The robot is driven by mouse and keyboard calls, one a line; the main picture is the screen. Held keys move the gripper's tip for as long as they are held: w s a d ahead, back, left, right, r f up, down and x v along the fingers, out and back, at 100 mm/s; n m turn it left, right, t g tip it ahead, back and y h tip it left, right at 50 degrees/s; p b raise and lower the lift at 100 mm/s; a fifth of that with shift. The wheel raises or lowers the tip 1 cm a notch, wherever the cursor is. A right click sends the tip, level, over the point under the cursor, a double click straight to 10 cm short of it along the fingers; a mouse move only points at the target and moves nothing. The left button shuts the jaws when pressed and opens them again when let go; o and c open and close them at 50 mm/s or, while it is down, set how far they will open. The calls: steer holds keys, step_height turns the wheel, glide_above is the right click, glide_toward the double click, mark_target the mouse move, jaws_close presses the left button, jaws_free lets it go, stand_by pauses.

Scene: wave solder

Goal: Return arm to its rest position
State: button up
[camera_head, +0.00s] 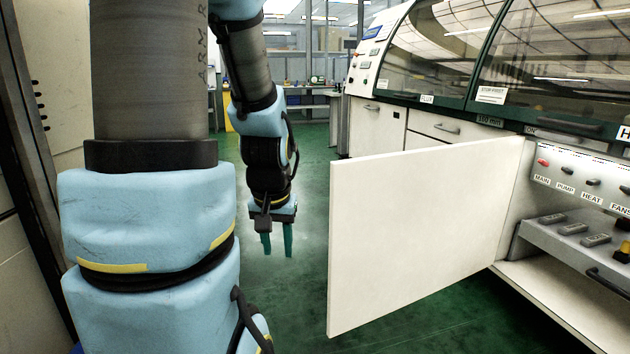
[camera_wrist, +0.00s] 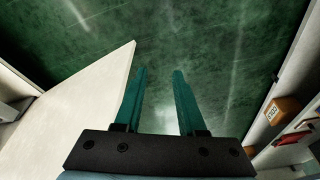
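My gripper (camera_head: 277,245) hangs pointing down over the green floor, left of the open white panel door in the head view. Its two teal fingers are apart with nothing between them. In the wrist view my gripper (camera_wrist: 157,80) also shows open and empty, with only floor beyond the fingertips. My arm is bent, its forearm dropping to the gripper in front of the machine.
The open white door (camera_head: 420,230) juts from the machine, close beside the gripper; it also shows in the wrist view (camera_wrist: 75,120). The machine's switch panel (camera_head: 580,175) is exposed at right. Green floor (camera_head: 310,180) is clear behind. A cabinet stands at far left.

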steer(key=s+g, duration=0.1)
steer(key=s, duration=0.3)
step_height(320, 180, up, 21)
steer(key=p, duration=2.1)
steer(key=shift+s+d, duration=0.25)
steer(key=shift+d, duration=0.15)
